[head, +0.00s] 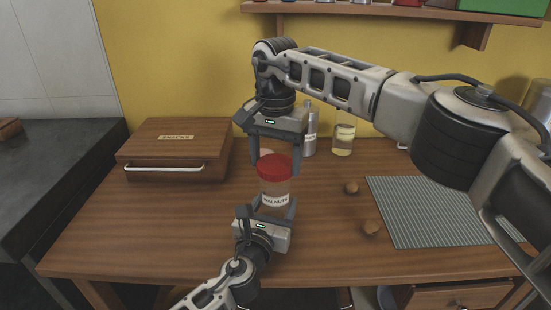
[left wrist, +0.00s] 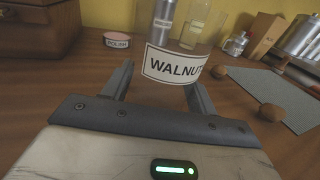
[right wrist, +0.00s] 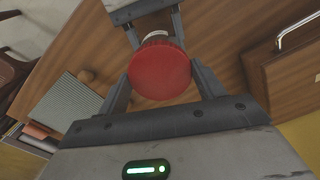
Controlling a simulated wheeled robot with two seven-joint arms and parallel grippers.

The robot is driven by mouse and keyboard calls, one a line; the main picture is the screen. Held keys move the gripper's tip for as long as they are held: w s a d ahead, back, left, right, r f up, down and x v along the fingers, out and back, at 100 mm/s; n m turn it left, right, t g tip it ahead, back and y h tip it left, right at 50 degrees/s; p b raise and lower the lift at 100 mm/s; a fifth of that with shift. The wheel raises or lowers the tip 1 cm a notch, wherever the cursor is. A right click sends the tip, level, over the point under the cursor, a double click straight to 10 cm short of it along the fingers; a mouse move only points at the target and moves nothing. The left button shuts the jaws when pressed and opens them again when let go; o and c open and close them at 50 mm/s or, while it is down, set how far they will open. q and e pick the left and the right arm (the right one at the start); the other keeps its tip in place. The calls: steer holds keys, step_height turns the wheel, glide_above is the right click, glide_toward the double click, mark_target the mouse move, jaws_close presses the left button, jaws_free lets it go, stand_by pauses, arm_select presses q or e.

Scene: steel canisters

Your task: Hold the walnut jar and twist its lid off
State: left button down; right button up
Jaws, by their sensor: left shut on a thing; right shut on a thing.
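The walnut jar (head: 274,194) stands upright near the middle of the wooden table, clear-walled with a white label; its label (left wrist: 175,65) fills the middle of the left wrist view. Its red lid (head: 274,168) sits on top and shows from above in the right wrist view (right wrist: 160,70). My left gripper (head: 273,209) is shut on the jar's lower body from the front. My right gripper (head: 275,165) comes down from above and is shut on the lid, one finger on each side. Whether the lid has turned cannot be told.
A wooden box (head: 172,150) with a handle stands at the left. Behind the jar are a steel canister (head: 309,135) and a glass jar (head: 344,138). Walnuts (head: 351,187) lie to the right, beside a striped mat (head: 430,212). A shelf (head: 400,10) hangs above.

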mark_target(275, 163)
steer(key=shift+r, duration=1.9)
arm_select(q)
steer(key=shift+c, duration=1.9)
jaws_free()
